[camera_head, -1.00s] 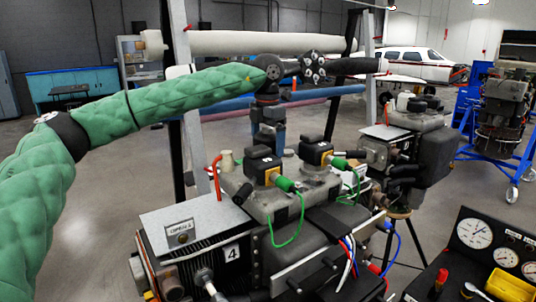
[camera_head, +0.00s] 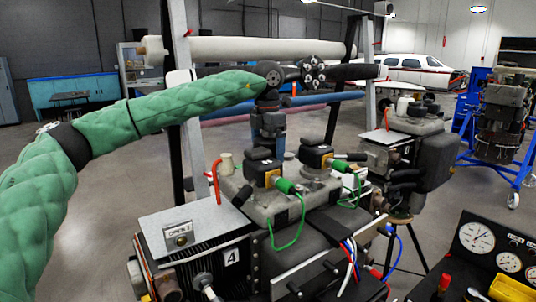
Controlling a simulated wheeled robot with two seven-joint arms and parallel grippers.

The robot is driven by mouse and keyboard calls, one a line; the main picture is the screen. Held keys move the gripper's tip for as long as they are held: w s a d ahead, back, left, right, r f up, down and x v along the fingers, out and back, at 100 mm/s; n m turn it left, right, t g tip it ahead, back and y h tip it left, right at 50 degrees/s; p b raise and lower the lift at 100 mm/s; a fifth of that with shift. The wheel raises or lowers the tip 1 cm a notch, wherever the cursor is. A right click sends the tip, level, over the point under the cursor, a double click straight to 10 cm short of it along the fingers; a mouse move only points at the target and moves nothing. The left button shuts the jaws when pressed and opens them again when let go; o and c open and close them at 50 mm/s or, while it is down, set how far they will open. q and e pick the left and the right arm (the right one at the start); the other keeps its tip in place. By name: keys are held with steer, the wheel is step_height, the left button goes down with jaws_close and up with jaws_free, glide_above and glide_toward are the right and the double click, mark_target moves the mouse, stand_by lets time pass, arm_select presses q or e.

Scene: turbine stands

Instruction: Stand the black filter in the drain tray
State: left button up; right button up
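My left arm comes in from the left in a green quilted sleeve. Black cylindrical parts (camera_head: 404,176) show at the side of the farther engine, but I cannot tell whether one is the black filter. I cannot make out a drain tray for certain. My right gripper is not in view.
The near engine carries black-topped units (camera_head: 265,165), green plugs and loose wires. A gauge panel (camera_head: 490,245) with a yellow bin (camera_head: 512,290) stands at the lower right. A rack with a propeller (camera_head: 312,72) stands behind. An engine on a blue stand (camera_head: 505,150) is at the right.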

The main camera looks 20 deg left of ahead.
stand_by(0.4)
arm_select(q)
steer(key=shift+c, duration=0.3)
steer(key=c, duration=1.4)
